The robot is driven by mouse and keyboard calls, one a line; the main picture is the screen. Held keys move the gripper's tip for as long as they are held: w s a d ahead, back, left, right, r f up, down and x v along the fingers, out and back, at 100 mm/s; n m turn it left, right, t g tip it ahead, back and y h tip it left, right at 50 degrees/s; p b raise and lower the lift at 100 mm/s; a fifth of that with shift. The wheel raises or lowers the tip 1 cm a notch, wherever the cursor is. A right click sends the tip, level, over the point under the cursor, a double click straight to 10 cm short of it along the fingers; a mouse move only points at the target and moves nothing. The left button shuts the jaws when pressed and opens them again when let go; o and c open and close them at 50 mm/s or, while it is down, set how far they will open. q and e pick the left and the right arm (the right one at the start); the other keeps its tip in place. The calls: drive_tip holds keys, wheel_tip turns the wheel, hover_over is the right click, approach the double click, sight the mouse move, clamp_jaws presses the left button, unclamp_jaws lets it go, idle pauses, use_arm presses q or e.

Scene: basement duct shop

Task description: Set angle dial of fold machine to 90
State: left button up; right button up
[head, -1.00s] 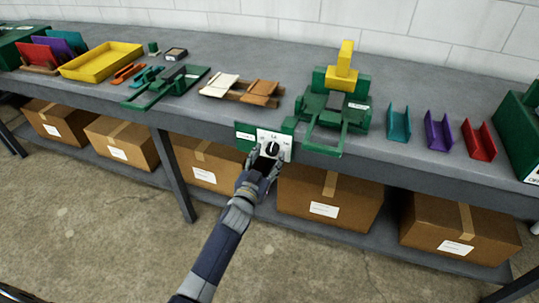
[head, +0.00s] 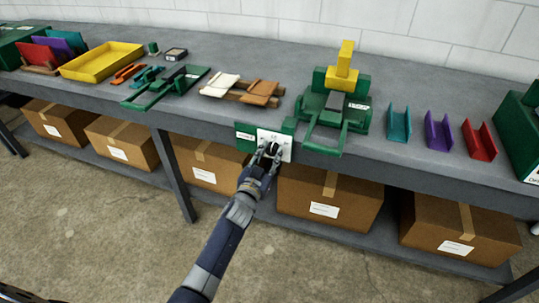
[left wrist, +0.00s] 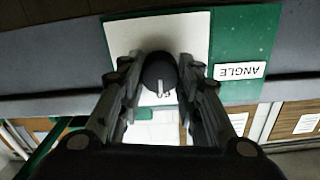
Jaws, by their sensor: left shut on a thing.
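The angle dial is a black round knob (left wrist: 158,72) with a white pointer line, on a white plate (left wrist: 190,30) fixed to a green panel (left wrist: 240,45) labelled "ANGLE". In the left wrist view the pointer runs toward the bottom of the picture, near a partly hidden mark. My left gripper (head: 270,151) has its fingers on both sides of the knob and is shut on it; the gripper also shows in the left wrist view (left wrist: 160,80). The green fold machine (head: 335,105) with a yellow handle stands on the bench just right of the panel. My right gripper is not in view.
The grey bench (head: 290,60) runs across the view. A yellow tray (head: 102,61) and green tools lie to the left. Teal (head: 398,123), purple (head: 438,130) and red (head: 478,139) channels stand to the right. Cardboard boxes (head: 330,205) fill the shelf below.

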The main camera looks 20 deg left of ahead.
use_arm(q)
drive_tip(key=shift+m, duration=0.6)
drive_tip(key=m+b, duration=0.1)
drive_tip(key=m, duration=0.9)
drive_tip(key=shift+b, duration=0.4)
drive_tip(key=shift+m, duration=0.3)
drive_tip(key=o, duration=1.1)
